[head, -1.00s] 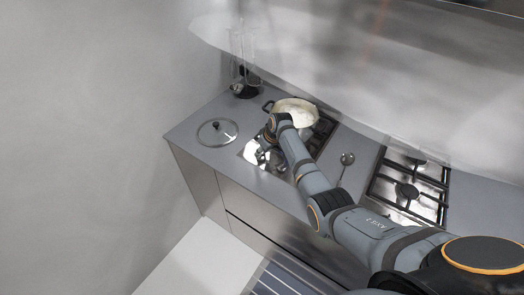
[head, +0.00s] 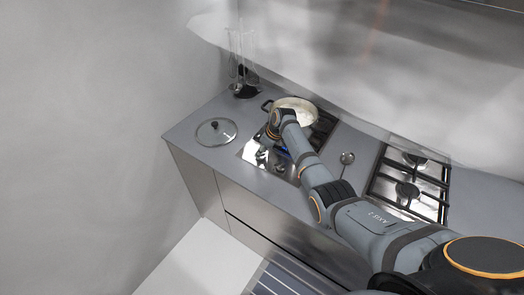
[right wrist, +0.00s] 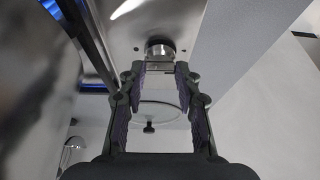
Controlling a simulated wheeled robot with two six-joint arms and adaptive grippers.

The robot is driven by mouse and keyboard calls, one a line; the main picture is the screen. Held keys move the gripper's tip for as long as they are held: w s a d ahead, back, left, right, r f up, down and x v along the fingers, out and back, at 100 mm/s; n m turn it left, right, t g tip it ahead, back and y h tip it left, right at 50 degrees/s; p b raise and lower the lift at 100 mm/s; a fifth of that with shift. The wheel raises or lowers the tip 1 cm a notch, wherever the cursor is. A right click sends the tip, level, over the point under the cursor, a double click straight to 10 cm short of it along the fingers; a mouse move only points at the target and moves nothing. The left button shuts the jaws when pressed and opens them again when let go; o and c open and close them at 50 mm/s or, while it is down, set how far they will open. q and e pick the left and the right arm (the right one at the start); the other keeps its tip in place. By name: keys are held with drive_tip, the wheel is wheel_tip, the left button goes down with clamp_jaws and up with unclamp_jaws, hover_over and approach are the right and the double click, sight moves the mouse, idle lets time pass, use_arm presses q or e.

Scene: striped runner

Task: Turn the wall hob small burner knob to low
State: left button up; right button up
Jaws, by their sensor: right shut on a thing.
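The wall hob (head: 251,155) is the left one, near the grey wall. A round metallic knob (right wrist: 160,48) on its steel panel shows in the right wrist view, between the tips of my fingers. My right gripper (right wrist: 160,72) is shut on this knob; it also shows over the front of the hob in the head view (head: 268,139). The knob is hidden by my arm in the head view, and its pointer cannot be read. A blue flame glow (head: 284,149) shows beside my arm, also in the right wrist view (right wrist: 91,88). My left gripper is out of view.
A pale pot (head: 297,108) stands on the hob's back part. A glass lid (head: 216,132) lies on the counter to the left. A ladle (head: 347,158) lies between the hob and a second hob (head: 408,187).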

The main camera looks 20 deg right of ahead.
drive_tip(key=o, duration=1.2)
drive_tip(key=shift+c, duration=0.2)
drive_tip(key=v, duration=1.2)
drive_tip(key=shift+s, duration=0.1)
